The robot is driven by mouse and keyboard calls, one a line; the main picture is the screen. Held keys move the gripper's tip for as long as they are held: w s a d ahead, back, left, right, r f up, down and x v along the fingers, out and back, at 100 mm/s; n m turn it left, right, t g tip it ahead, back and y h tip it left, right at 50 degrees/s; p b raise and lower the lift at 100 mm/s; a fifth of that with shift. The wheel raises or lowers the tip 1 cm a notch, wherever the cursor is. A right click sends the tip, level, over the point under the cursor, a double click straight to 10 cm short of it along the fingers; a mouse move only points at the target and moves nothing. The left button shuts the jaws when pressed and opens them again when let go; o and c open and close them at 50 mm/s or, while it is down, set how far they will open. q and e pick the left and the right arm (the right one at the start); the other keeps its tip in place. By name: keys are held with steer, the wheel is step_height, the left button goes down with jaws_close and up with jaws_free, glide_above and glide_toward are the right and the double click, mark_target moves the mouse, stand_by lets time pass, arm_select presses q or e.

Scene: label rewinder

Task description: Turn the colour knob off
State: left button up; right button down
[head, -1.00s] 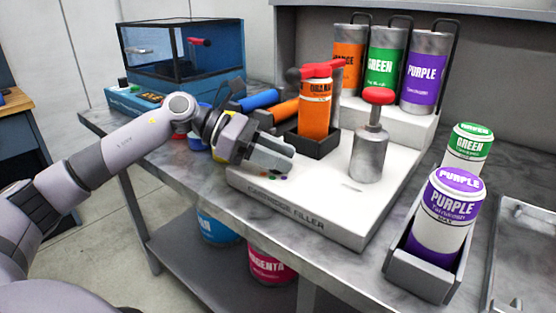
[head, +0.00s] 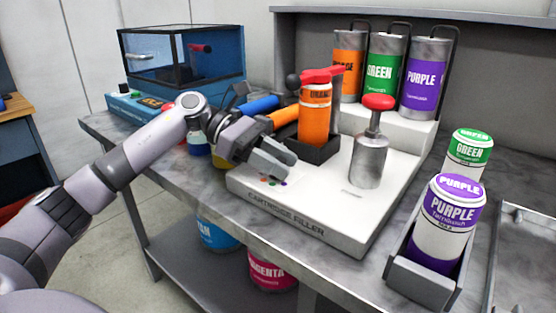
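The white cartridge filler (head: 292,213) stands on the grey workbench. Small coloured dots (head: 272,181) mark the front left of its top, beside my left fingertips. The colour knob itself does not show; my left gripper (head: 283,170) covers the area just behind the dots. Its fingers point right and down, close over the filler's top. I cannot tell whether they are parted or touch the knob. My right gripper is out of view.
An orange cartridge (head: 314,118) stands in a dark holder close behind my gripper. A red-topped metal cylinder (head: 370,155) stands to its right. Orange, green and purple canisters (head: 383,72) line the back. A grey tray (head: 425,282) holds a purple-labelled can.

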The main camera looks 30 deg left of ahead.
arm_select(q)
steer(key=o, duration=0.3)
stand_by(0.4)
steer(key=shift+n+t+y, duration=0.5)
steer(key=shift+n+t, duration=0.9)
steer(key=shift+t, duration=0.1)
steer(key=shift+n+t+y+p, duration=0.5)
steer(key=shift+n+t+p, duration=0.05)
steer(key=shift+n+t, duration=0.25)
steer(key=shift+r+n+t+y+p, duration=0.15)
steer(key=shift+n+t+y+p, duration=0.45)
steer(key=shift+n+t+p, duration=0.2)
steer(key=shift+n+t+y+p, duration=0.3)
steer(key=shift+n+t+y, duration=0.1)
steer(key=shift+n+t, duration=0.15)
steer(key=shift+n+t+y, duration=0.35)
steer(key=shift+n+y, duration=0.15)
steer(key=shift+n, duration=0.05)
